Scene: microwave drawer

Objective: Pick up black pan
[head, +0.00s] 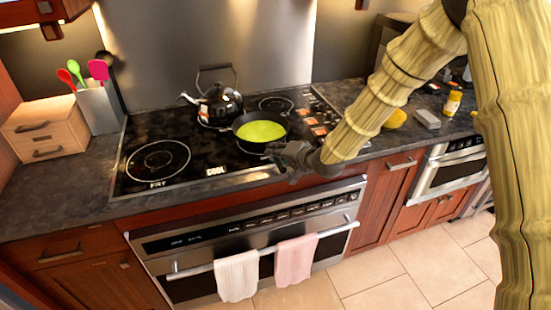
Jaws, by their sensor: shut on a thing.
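The black pan (239,121) with a green inner surface is over the right part of the black cooktop. It looks about level; I cannot tell whether it rests on the glass or hangs just above it. My gripper (287,155) is at the pan's near right side, at the front edge of the cooktop. It is shut on the pan, at what looks like its handle. The handle and my fingertips are dark and small, and mostly hidden in my gripper.
A black kettle (219,104) stands just behind the pan. A utensil holder (100,108) and wooden drawer box (44,128) are at left. A yellow bottle (452,103) and grey block (427,118) lie right. Towels hang on the oven handle (205,268). The cooktop's left burner (157,161) is clear.

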